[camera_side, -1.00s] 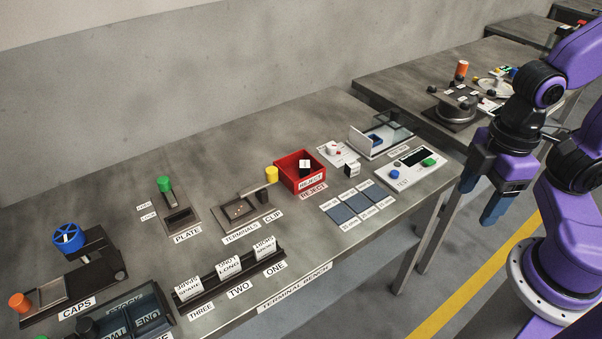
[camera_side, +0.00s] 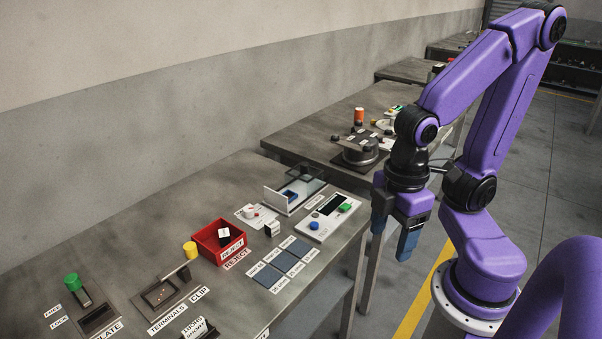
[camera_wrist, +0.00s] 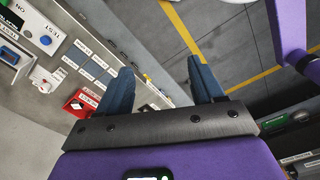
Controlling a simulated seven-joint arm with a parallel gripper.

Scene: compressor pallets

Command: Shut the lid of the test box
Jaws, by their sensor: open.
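The test box (camera_side: 279,203) stands near the far right end of the bench, with a white upright panel at its front and a blue piece (camera_side: 291,196) inside. A clear, dark-framed lid (camera_side: 305,174) stands raised at its back, so the box looks open. The white TEST panel (camera_side: 316,229) with a blue and a green button lies in front of it. My gripper (camera_side: 394,238) hangs beyond the bench's right edge, over the floor, apart from the box. In the wrist view my gripper (camera_wrist: 160,68) has its fingers wide apart and nothing between them.
A red reject bin (camera_side: 218,246), a small black-and-white block (camera_side: 272,229) and blue-grey pads (camera_side: 280,262) lie left and in front of the box. A second bench (camera_side: 300,135) stands behind. Open floor (camera_side: 385,310) lies right of the bench.

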